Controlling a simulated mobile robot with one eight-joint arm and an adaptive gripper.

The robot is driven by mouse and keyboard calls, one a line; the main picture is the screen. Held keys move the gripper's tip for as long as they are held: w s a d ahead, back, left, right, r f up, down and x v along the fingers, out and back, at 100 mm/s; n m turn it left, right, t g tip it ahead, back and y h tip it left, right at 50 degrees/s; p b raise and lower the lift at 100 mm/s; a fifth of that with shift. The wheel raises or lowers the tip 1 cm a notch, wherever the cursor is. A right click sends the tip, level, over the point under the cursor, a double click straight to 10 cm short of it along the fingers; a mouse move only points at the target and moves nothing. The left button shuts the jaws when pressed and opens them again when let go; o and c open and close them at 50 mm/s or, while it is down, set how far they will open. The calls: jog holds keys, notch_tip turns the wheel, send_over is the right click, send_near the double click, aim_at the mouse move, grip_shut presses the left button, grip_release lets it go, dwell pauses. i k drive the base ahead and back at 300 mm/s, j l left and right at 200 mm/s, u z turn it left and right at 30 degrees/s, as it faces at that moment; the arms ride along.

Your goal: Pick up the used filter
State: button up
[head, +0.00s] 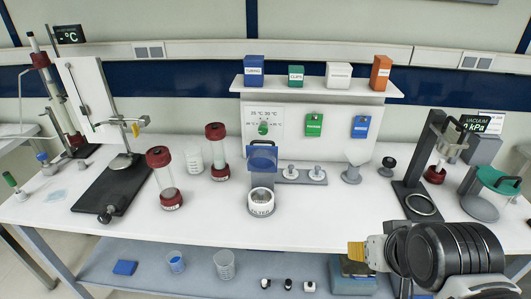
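My gripper's fingers cannot be made out there. The arm is well to the right of the FILTER holder and not touching it.
Two red-capped columns (164,178) (217,150) stand left of the holder. A shelf (225,276) below holds cups. Bare bench lies right of the holder.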

aim_at(261, 197)
jog(key=k+j+z, duration=0.15)
jog(key=j+z, duration=0.2)
jog(key=k+j+z, duration=0.25)
jog(key=j+z, duration=0.15)
jog(key=k+j+z, duration=0.35)
jog(key=i+l, duration=0.05)
jog(key=i, duration=0.05)
